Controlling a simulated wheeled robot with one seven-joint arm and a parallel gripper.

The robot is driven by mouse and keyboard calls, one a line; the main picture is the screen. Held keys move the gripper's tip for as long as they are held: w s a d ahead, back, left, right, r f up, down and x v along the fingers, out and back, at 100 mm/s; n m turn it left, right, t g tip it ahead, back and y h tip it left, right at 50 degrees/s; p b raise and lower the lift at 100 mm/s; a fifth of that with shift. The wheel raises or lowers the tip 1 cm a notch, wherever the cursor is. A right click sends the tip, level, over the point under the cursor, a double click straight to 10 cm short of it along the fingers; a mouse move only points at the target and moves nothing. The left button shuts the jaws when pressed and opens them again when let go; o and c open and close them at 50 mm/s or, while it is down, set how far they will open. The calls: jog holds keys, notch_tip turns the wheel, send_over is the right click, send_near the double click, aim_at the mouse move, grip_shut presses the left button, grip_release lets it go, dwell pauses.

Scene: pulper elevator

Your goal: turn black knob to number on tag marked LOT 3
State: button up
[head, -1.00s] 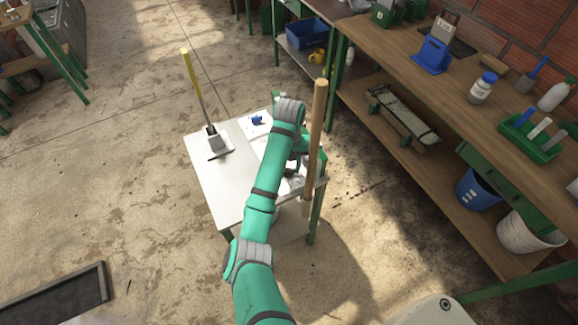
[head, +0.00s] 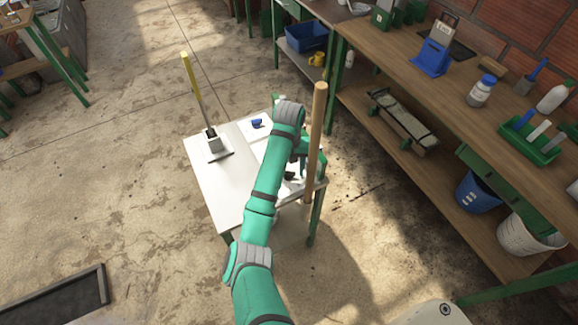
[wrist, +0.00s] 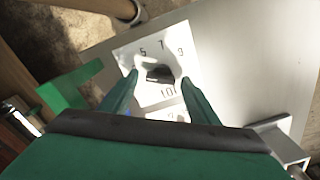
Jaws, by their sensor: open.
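In the wrist view a black knob (wrist: 159,73) sits on a white dial plate (wrist: 127,56) with printed numbers around it; 5, 7 and 9 are readable. The knob's pointing direction is unclear. My gripper (wrist: 159,79) is open, with one green finger on each side of the knob; I cannot tell whether they touch it. In the head view my arm partly covers the small white table (head: 222,185). A blue knob (head: 257,123) shows toward its far side. I cannot make out a tag marked LOT 3.
A wooden pole (head: 316,140) stands upright close to my gripper at the table's right side. A yellow-handled tool (head: 193,80) stands on the table's left part. A long workbench (head: 440,110) with bottles and bins runs along the right.

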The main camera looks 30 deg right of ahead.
jog(key=shift+w+r, duration=0.15)
jog(key=shift+r, duration=0.65)
jog(key=shift+a+r, duration=0.15)
jog(key=shift+r, duration=0.5)
notch_tip(320, 180, up, 8)
jog(key=shift+f, duration=0.1)
